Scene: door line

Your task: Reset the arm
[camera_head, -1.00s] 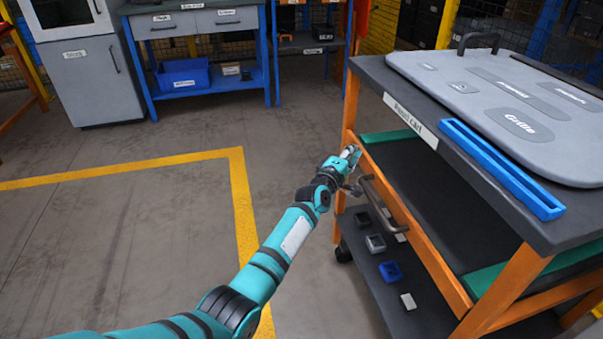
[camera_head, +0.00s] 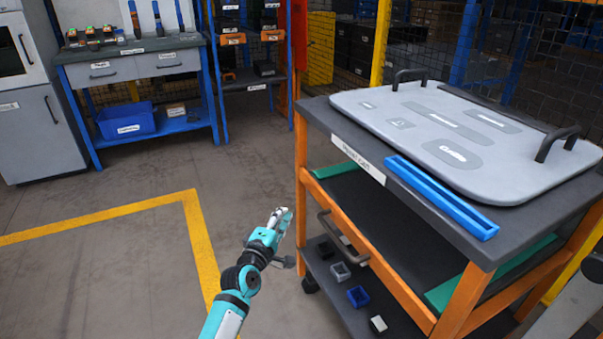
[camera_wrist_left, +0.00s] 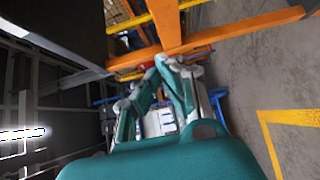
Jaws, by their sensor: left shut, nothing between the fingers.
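My left arm comes up from the bottom of the head view, with its teal gripper (camera_head: 279,218) in front of the cart's left side. The fingers are shut and empty. The gripper is apart from the cart handle (camera_head: 343,238), which is to its right. In the left wrist view the same gripper (camera_wrist_left: 163,75) points toward the orange cart frame (camera_wrist_left: 167,22) and the blue bench beyond. My right gripper does not show.
A workbench (camera_head: 135,52) with a blue crate (camera_head: 126,122) stands behind. Open floor with yellow lines (camera_head: 203,245) lies left.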

